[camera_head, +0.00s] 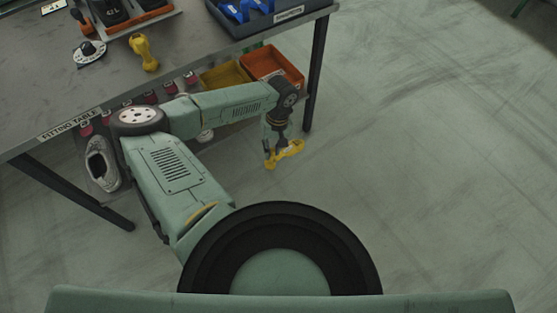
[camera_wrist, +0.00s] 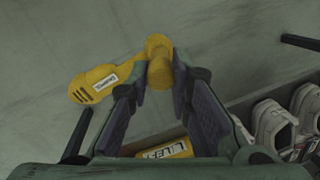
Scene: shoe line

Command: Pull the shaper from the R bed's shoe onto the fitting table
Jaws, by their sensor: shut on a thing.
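At the table's back, dark shoes (camera_head: 112,10) sit with orange beds (camera_head: 140,20), cut by the picture's edge; I cannot tell which is the R bed.
A grey tray (camera_head: 262,24) with blue shapers stands at the table's right end. Orange (camera_head: 272,65) and yellow (camera_head: 222,76) bins are below the tabletop, with a white sneaker (camera_head: 101,163) at left. A round dial (camera_head: 90,53) lies on the table. The floor at right is clear.

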